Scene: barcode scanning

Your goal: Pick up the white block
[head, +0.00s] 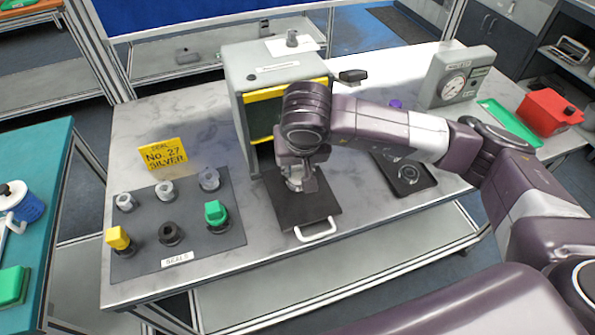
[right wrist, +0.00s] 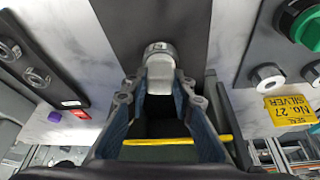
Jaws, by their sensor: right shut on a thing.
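The whitish block (right wrist: 160,64), with a rounded grey metallic end, sits between the fingertips of my right gripper (right wrist: 160,84) in the right wrist view. The gripper is shut on it. In the head view my right gripper (head: 301,185) points down over a dark sliding plate (head: 318,212) with a white handle, in front of the grey box. The block is mostly hidden there by the fingers; I cannot tell whether it touches the plate. My left gripper is not in view.
The grey box (head: 243,82) with yellow edges stands right behind my right gripper. To the left lies the seals board (head: 190,238) with several knobs and rings, below a yellow sign (head: 163,155). A gauge unit (head: 455,78) and a red container (head: 548,112) stand at the right.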

